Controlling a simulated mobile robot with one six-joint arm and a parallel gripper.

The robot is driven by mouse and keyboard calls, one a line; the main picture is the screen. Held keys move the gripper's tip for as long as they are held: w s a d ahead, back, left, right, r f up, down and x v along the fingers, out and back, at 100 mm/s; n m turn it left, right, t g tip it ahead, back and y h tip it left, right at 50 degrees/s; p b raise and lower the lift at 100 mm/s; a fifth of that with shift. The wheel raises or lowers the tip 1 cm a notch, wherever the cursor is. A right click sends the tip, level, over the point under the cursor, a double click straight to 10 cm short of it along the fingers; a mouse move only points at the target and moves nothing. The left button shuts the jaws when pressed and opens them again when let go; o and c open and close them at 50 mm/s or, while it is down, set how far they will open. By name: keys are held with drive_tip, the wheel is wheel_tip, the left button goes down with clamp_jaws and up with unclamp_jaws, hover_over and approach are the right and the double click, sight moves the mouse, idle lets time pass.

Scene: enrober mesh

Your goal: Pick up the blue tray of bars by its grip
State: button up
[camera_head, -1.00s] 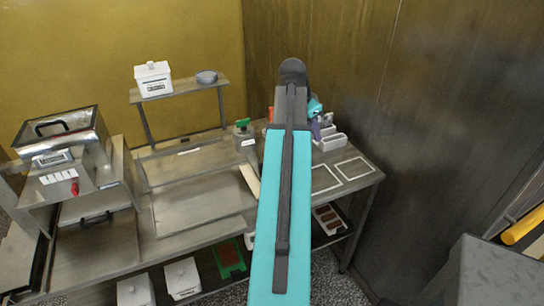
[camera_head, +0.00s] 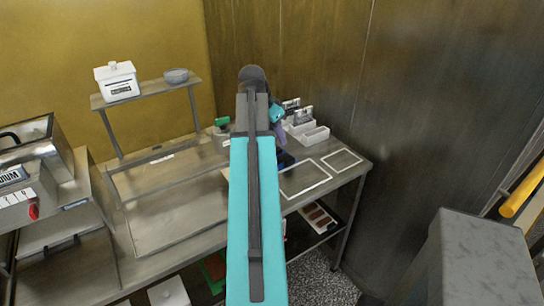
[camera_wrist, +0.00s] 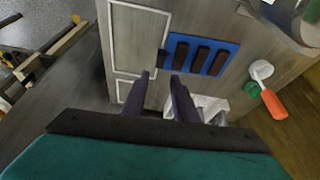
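The blue tray (camera_wrist: 178,47) lies flat on the worktable in the wrist view, with three dark bars (camera_wrist: 203,56) on it. A small black grip (camera_wrist: 163,62) sticks out at its left side. My gripper (camera_wrist: 160,76) has its two dark fingers apart, with nothing between them. The fingertips point toward the grip and appear just short of it; their height above the table is unclear.
White outlined rectangles (camera_head: 305,178) mark bare table. White bins (camera_head: 305,131) stand at the back. An orange-handled tool (camera_wrist: 272,103) and a white container (camera_wrist: 210,104) lie near the blue tray. Another tray of bars (camera_head: 320,216) sits on the lower shelf. A wall closes the right side.

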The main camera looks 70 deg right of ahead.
drive_tip(key=shift+f, duration=0.1)
drive_tip(key=p, duration=0.2)
hover_over(289, 159)
drive_tip(key=w+a, duration=0.1)
drive_tip(key=a, duration=0.1)
drive_tip(key=shift+w+a+f, duration=0.1)
drive_tip(key=shift+f, duration=1.85)
drive_tip(key=shift+a+f, duration=0.1)
drive_tip(key=shift+f, duration=1.85)
drive_tip(key=shift+d+f, duration=0.1)
drive_tip(key=shift+p+x, duration=0.85)
drive_tip(key=shift+x, duration=0.4)
drive_tip(key=shift+p+x, duration=0.3)
drive_tip(key=shift+x, duration=0.9)
drive_tip(key=shift+d, duration=0.1)
clamp_jaws()
